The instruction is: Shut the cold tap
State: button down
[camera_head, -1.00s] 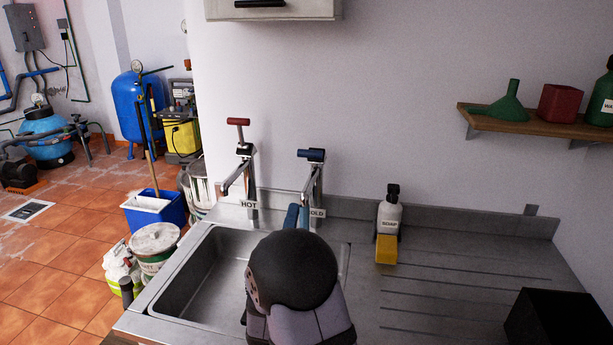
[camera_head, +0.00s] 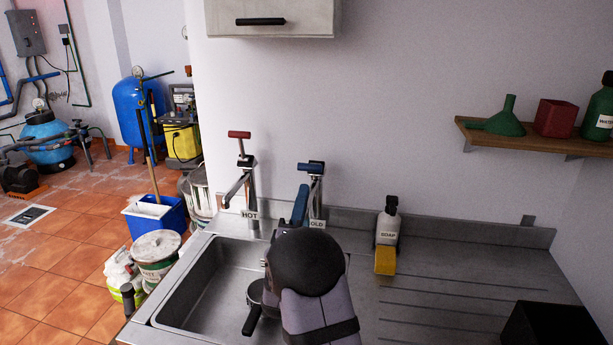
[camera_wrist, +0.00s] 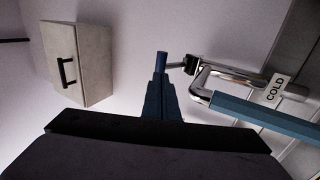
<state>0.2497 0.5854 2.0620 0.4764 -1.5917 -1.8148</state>
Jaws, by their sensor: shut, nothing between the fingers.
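The cold tap (camera_head: 317,195) is chrome with a blue handle (camera_head: 311,167), and stands behind the sink at the right of the hot tap. In the wrist view its COLD label (camera_wrist: 276,90) and chrome spout (camera_wrist: 210,88) lie sideways. A blue bar-like stream (camera_wrist: 265,118), apparently running water, leaves the spout's mouth. My gripper (camera_head: 303,190) is shut and empty, its blue fingers raised in front of the tap, just below the handle. In the wrist view the fingertips (camera_wrist: 160,75) overlap the blue handle (camera_wrist: 162,57). I cannot tell whether they touch it. My wrist hides part of the sink.
The hot tap (camera_head: 248,185) with a red handle stands close at left. A soap bottle (camera_head: 388,222) and a yellow sponge (camera_head: 385,261) stand right of the cold tap. The sink (camera_head: 190,290) is below. A wall cabinet (camera_head: 300,20) hangs above. The ribbed drainer (camera_head: 470,270) is largely clear.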

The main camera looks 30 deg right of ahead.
aim_at(309, 170)
jog(key=shift+p+x, duration=0.9)
jog(key=shift+x, duration=1.55)
jog(key=shift+r, duration=0.15)
